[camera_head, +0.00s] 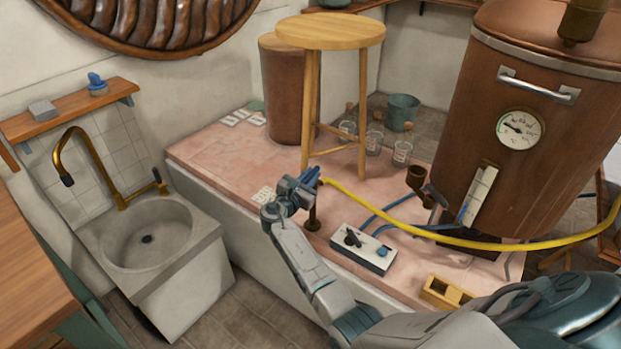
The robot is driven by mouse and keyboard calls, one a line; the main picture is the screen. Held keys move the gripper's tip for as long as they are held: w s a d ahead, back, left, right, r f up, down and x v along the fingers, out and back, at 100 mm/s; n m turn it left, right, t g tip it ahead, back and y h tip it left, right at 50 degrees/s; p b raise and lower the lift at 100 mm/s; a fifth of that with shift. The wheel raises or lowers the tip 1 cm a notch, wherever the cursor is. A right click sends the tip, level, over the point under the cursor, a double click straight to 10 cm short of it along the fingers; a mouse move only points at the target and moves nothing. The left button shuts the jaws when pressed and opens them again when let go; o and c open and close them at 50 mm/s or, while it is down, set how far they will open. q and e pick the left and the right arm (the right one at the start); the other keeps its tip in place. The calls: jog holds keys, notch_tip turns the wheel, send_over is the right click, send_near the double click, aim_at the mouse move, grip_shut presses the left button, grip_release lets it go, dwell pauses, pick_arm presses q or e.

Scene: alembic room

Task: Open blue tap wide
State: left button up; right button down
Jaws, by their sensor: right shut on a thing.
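My right gripper (308,181) reaches in from the lower right, over the pink tiled platform. Its jaws are shut on the blue tap (313,174), a small blue piece at the top of a short dark standpipe (312,217). The jaws cover most of the tap, so how far it is turned cannot be told. A yellow hose (420,229) runs from beside the tap to the right. My left gripper is not in view.
A white box (364,260) with a black knob and a blue knob (383,251) stands right of the standpipe. A wooden stool (330,33) stands behind. A copper vessel (540,80) is at the right. A stone sink (150,237) is at the left.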

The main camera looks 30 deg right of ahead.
jog(key=shift+r, duration=0.15)
